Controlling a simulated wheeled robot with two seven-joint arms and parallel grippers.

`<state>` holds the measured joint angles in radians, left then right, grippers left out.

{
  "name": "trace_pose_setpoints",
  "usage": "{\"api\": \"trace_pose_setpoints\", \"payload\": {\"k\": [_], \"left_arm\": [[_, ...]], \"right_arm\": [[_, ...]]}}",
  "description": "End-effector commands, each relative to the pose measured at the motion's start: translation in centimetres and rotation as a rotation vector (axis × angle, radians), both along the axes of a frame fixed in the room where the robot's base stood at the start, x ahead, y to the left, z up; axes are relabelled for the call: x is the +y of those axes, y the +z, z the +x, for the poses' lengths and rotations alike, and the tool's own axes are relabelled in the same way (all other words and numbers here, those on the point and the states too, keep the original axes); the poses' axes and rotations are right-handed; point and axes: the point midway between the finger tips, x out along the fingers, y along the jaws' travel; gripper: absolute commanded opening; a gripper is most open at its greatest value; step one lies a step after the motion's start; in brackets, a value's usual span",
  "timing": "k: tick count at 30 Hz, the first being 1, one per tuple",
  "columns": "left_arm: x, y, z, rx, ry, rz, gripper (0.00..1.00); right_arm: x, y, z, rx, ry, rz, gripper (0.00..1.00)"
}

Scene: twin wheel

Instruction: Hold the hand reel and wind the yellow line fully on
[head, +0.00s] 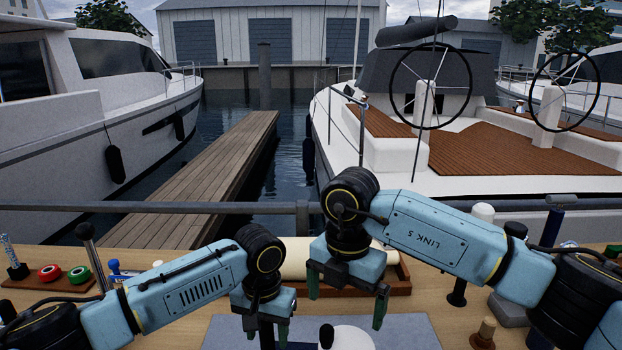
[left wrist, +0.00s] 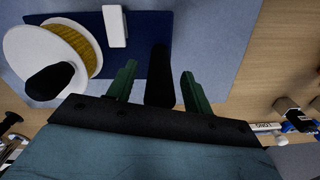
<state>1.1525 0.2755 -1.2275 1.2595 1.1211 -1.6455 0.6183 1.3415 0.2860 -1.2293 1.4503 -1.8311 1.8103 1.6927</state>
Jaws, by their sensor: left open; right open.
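The hand reel shows in the left wrist view as a white flange (left wrist: 28,48) with yellow line (left wrist: 88,45) wound behind it and a black knob (left wrist: 50,83). In the head view the reel's white top (head: 352,338) is at the bottom edge, partly cut off. A black upright grip (left wrist: 160,72) stands between the open fingers of my left gripper (head: 266,328), with gaps on both sides. My right gripper (head: 347,296) is open and empty, above and behind the reel. How much line is off the reel cannot be seen.
A blue-grey mat (head: 405,328) lies under the reel on the wooden bench. A wooden tray (head: 398,275) with a cream roll (head: 296,258) is behind my right gripper. Red and green rings (head: 50,272) lie left. A rail (head: 250,207) runs behind the bench.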

Motion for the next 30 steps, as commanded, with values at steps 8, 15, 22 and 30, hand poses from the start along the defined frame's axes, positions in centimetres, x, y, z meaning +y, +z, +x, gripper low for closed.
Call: {"api": "trace_pose_setpoints", "payload": {"k": [8,15,22,30], "left_arm": [[0.0,5.4,0.1,-0.006,0.0,-0.002,0.51],[0.0,9.8,0.0,-0.002,0.0,0.0,0.51],[0.0,11.4,0.0,0.0,0.0,0.001,0.51],[0.0,11.5,0.0,0.0,0.0,0.001,0.51]], "right_arm": [[0.0,0.0,0.0,0.0,0.0,0.0,1.0],[0.0,0.0,0.0,0.0,0.0,0.0,1.0],[0.0,0.0,0.0,0.0,0.0,0.0,1.0],[0.0,0.0,0.0,0.0,0.0,0.0,1.0]]}}
